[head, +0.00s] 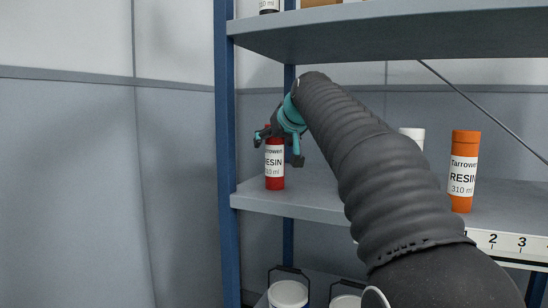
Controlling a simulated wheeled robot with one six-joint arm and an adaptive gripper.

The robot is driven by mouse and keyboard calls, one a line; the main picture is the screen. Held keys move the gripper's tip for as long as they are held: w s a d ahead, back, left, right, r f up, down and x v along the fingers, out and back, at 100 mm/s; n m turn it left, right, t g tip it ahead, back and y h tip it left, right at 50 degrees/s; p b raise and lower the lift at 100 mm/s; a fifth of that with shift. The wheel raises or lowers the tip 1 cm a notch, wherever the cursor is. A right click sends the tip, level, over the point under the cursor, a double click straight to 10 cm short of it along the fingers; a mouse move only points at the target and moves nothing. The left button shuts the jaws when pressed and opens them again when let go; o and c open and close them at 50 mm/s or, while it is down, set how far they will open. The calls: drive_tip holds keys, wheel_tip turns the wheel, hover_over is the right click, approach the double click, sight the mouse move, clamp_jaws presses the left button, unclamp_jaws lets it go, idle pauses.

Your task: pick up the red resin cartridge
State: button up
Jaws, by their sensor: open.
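The red resin cartridge (275,180) stands upright on the left end of the middle shelf (320,205). It has a white label reading RESIN and 310 ml. My gripper (279,148) is at the top of the cartridge, with dark fingers on its left and right sides. The fingers are open. The gripper covers the top of the cartridge, and I cannot tell whether a finger touches it. My arm reaches in from the lower right.
An orange resin cartridge (464,172) stands to the right on the same shelf, with a white object (413,136) behind my arm. An upper shelf (400,33) hangs above. A blue post (227,150) is close left of the red cartridge. White buckets (288,294) stand below.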

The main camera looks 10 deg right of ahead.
drive_tip(key=c, duration=1.4)
clamp_jaws()
drive_tip(key=shift+r, duration=0.1)
